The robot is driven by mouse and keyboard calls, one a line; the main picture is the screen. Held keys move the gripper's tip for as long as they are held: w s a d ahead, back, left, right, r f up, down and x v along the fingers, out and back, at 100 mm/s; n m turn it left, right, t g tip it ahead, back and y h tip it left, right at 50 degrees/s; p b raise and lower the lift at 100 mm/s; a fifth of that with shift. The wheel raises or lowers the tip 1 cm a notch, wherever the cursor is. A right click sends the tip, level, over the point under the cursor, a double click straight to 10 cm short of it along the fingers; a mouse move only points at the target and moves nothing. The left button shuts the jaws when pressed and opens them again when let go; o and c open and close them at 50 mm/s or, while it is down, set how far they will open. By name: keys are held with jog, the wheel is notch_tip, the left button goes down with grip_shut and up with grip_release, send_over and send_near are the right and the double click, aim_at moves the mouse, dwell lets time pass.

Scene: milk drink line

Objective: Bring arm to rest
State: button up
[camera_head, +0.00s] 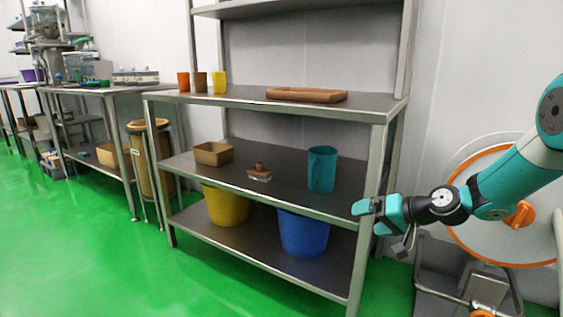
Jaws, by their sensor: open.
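My teal and dark-grey arm (500,180) reaches in from the right edge of the head view. My gripper (364,217) points left, in front of the right front leg of the steel shelf rack. Its jaws are open, and I see nothing held between them. The jaw tips overlap the rack's leg in the picture; I cannot tell how far apart they are.
The steel rack (240,188) holds cups (200,82) and a brown tray (306,95) on top, a teal jug (321,169) and brown box (213,153) midway, and yellow (227,206) and blue (303,233) buckets below. A round orange-rimmed machine (460,225) stands behind my arm. The green floor (90,250) is clear at left.

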jog(key=s+a+r+n+g+h, duration=0.1)
jog(key=s+a+r+n+g, duration=0.3)
jog(key=s, duration=0.6)
jog(key=s+a+r+n+g+h, duration=0.1)
jog(key=s+a+r, duration=0.45)
jog(key=s, duration=0.35)
jog(key=s+d+r+n+g+h, duration=0.2)
jog(key=s+n+h, duration=0.1)
jog(key=s, duration=1.5)
notch_tip(320, 180, up, 38)
jog(key=p, duration=3.8)
jog(key=shift+s+f+g, duration=0.2)
jog(key=shift+s+g, duration=0.1)
